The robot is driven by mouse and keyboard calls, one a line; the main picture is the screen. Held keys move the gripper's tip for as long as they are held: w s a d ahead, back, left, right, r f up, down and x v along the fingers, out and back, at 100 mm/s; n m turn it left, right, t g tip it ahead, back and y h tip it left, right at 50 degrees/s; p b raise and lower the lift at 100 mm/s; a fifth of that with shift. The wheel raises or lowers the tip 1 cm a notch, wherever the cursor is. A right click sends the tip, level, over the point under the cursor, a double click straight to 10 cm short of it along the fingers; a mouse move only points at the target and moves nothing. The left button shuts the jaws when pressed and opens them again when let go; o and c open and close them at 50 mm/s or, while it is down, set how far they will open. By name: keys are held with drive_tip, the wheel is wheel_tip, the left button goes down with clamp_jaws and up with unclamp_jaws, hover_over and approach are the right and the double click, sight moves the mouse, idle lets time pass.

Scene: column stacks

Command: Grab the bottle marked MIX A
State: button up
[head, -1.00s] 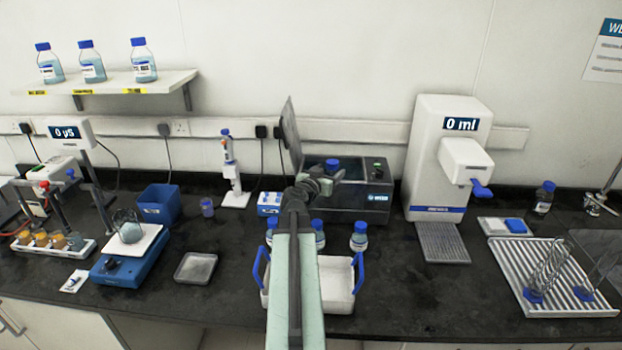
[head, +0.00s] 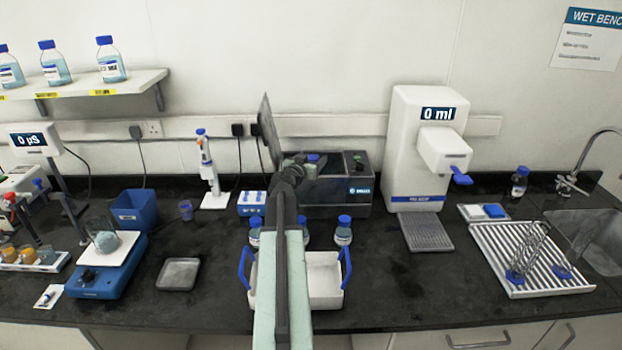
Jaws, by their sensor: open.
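Several blue-capped bottles are in view, but no label is readable, so I cannot tell which is marked MIX A. Three stand at the back of a white tray with blue handles (head: 326,280): a left bottle (head: 255,236), a middle bottle (head: 304,232) mostly hidden by my arm, and a right bottle (head: 343,234). Three more stand on the wall shelf: a left shelf bottle (head: 10,72), a middle shelf bottle (head: 55,68) and a right shelf bottle (head: 111,64). My gripper (head: 294,165) is small and dark, raised before the grey machine, open, holding nothing visible.
A grey machine with an upright lid (head: 345,200) stands behind the tray. A white dispenser (head: 405,150) and a dark bottle (head: 518,188) are to the right, with a drying rack (head: 535,285). A blue balance (head: 105,280) is left. The bench between tray and rack is clear.

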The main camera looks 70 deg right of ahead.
drive_tip(key=shift+d+f, duration=0.1)
drive_tip(key=shift+d, duration=0.3)
drive_tip(key=shift+a, duration=0.1)
drive_tip(key=shift+c, duration=0.7)
clamp_jaws()
